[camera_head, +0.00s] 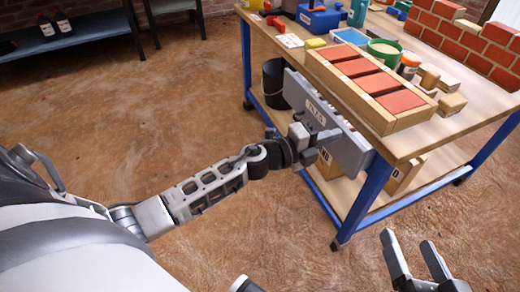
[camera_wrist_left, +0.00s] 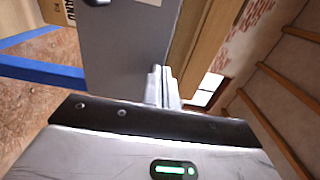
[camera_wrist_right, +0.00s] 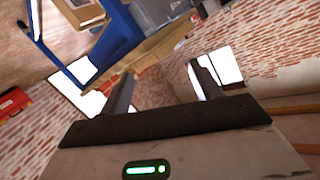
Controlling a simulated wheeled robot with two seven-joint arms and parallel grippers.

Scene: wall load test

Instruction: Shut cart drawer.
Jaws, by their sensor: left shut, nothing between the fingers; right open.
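The cart (camera_head: 397,148) has a wooden top and blue legs on casters. Its grey drawer front (camera_head: 352,147) faces me below the top, with a label near its left end; whether a gap lies behind it is hard to tell. My left gripper (camera_head: 318,140) is shut at the drawer front, near its middle; contact is unclear. In the left wrist view, the closed fingers (camera_wrist_left: 163,86) are beside the grey drawer front (camera_wrist_left: 125,55). My right gripper (camera_head: 408,258) is open and empty at the lower right, apart from the cart; its spread fingers (camera_wrist_right: 160,92) show in the right wrist view.
A wooden tray of red bricks (camera_head: 383,115) stands on the cart above the drawer. Blue and green containers, a bucket (camera_head: 384,50) and wood blocks are behind it. A black bucket (camera_head: 274,85) sits on the lower shelf. The floor left of the cart is clear.

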